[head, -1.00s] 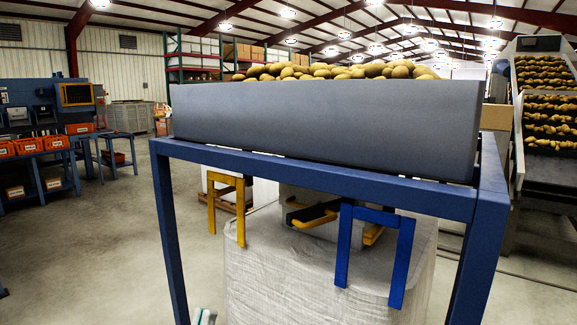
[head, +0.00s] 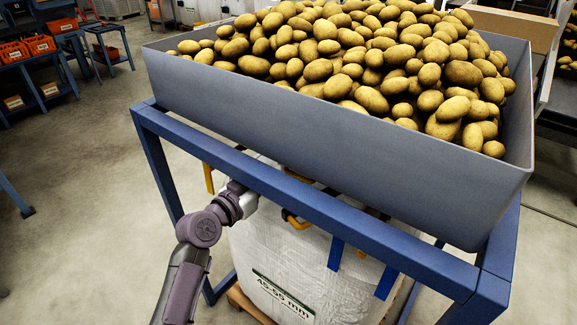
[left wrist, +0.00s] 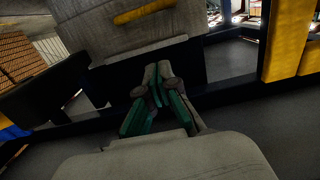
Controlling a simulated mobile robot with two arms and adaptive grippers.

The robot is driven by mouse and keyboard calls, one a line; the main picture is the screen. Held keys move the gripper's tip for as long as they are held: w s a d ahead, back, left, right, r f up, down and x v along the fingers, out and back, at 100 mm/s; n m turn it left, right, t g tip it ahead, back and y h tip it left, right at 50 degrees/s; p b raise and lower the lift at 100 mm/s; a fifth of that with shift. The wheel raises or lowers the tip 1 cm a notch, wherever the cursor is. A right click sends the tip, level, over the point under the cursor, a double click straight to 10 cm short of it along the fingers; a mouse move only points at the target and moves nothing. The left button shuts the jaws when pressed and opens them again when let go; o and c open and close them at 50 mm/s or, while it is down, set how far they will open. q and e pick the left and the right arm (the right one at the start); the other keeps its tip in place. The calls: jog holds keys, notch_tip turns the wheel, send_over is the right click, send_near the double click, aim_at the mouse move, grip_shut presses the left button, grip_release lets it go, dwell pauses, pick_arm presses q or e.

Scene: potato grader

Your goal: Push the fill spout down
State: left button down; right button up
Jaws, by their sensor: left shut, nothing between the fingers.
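The fill spout, a grey box with a yellow bar handle (left wrist: 145,12), shows in the left wrist view (left wrist: 165,35). In the head view the hopper's blue frame hides most of it; part of a yellow handle (head: 297,221) shows below the beam. My left gripper (left wrist: 157,90) is shut and empty, its green-padded fingers pointing at the spout's lower edge. I cannot tell whether they touch it. In the head view my left arm reaches under the beam, and the fingertips are hidden. My right gripper is not in view.
A grey hopper (head: 330,125) full of potatoes (head: 360,55) sits on a blue frame (head: 300,200) over the spout. A white bulk bag (head: 245,250) labelled 45-55 mm stands below. Blue straps (head: 335,254) and yellow brackets hang close by.

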pick_arm(q)
send_over(289, 173)
jog(key=s, duration=0.3)
jog(key=shift+w+f, duration=0.15)
jog(key=shift+f, duration=1)
jog(key=shift+w+f, duration=0.15)
jog(key=shift+f, duration=0.95)
jog(key=shift+f, duration=0.1)
